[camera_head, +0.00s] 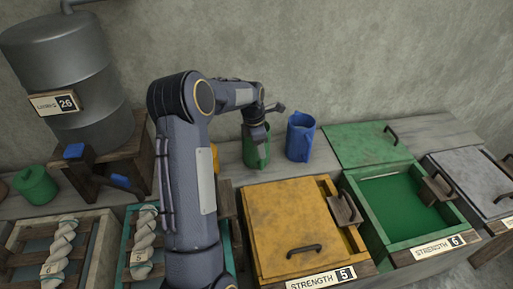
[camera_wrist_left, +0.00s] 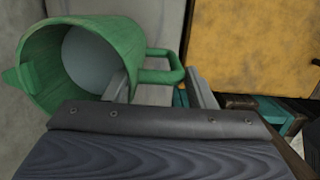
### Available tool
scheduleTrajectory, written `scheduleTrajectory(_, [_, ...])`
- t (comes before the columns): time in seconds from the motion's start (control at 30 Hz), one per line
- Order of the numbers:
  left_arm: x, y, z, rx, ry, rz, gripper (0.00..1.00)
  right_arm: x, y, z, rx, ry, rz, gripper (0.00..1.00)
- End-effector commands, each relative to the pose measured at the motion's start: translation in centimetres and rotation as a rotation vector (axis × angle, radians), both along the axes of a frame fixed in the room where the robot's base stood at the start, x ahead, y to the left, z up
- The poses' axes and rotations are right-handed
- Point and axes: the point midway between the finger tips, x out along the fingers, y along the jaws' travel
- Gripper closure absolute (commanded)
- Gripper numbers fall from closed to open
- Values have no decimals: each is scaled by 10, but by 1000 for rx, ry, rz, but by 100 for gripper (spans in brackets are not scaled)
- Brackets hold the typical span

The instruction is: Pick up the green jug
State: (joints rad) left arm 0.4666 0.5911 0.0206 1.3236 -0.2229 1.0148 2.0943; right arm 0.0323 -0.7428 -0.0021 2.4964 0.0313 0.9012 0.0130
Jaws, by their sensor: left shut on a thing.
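The green jug (camera_head: 256,152) is at the back shelf, left of the blue jug, upright or nearly so. My left gripper (camera_head: 256,128) reaches it from above and covers part of its top. In the left wrist view the jug (camera_wrist_left: 38,75) shows its open mouth and pale grey inside, with its handle (camera_wrist_left: 160,76) between the two fingers of my left gripper (camera_wrist_left: 162,90). The gripper is shut on the handle. I cannot tell whether the jug's base touches the shelf. My right gripper is not in view.
A blue jug (camera_head: 300,138) stands close on the right. A yellow thing (camera_head: 214,154) is mostly hidden behind my arm. A yellow-lidded bin (camera_head: 290,222) and an open green bin (camera_head: 395,205) are in front. A metal drum (camera_head: 65,75) and green pot (camera_head: 35,186) are left.

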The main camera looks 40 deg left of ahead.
Motion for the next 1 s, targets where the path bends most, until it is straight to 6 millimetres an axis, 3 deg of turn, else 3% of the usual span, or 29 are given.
scheduleTrajectory(0.03, [-1,-1,0,-2,3,-2,80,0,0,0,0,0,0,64])
scheduleTrajectory(0.2, [-1,-1,0,-3,4,-2,100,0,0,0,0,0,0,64])
scheduleTrajectory(0.67, [1,-1,7,0,-5,-2,100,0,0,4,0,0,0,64])
scheduleTrajectory(0.9, [2,-1,39,1,-7,-1,100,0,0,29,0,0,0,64])
scheduleTrajectory(1.0, [-3,-11,51,1,-7,-5,100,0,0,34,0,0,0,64])
